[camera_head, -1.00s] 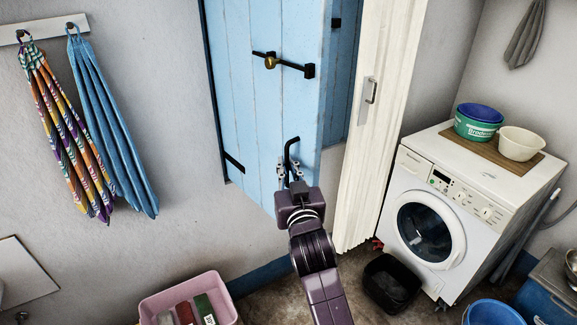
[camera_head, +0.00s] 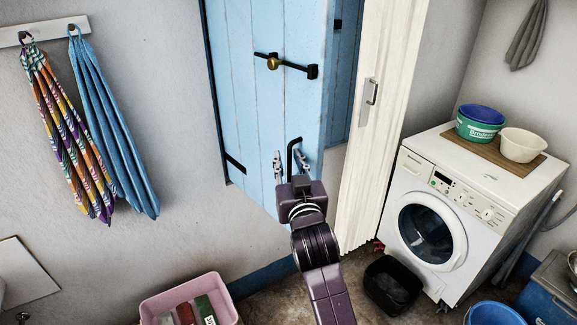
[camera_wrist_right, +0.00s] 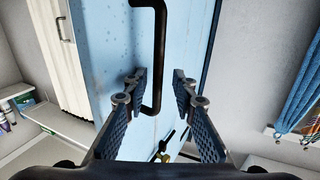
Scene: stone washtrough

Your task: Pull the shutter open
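The blue plank shutter (camera_head: 246,110) stands in the upper middle of the head view. Its right edge stands out from the blue boards behind it. A black bar handle (camera_head: 290,147) is fixed low near that edge; it also shows in the right wrist view (camera_wrist_right: 160,50). My right gripper (camera_head: 291,156) is at the handle. In the right wrist view its fingers (camera_wrist_right: 160,78) are spread, one on each side of the bar, with gaps between. My left gripper is not in view.
A black latch with a brass knob (camera_head: 273,63) is higher on the shutter. A white folding panel (camera_head: 376,120) and a washing machine (camera_head: 460,205) stand to the right. A black bin (camera_head: 391,284) and a pink tub (camera_head: 160,306) are on the floor. Towels (camera_head: 110,125) hang left.

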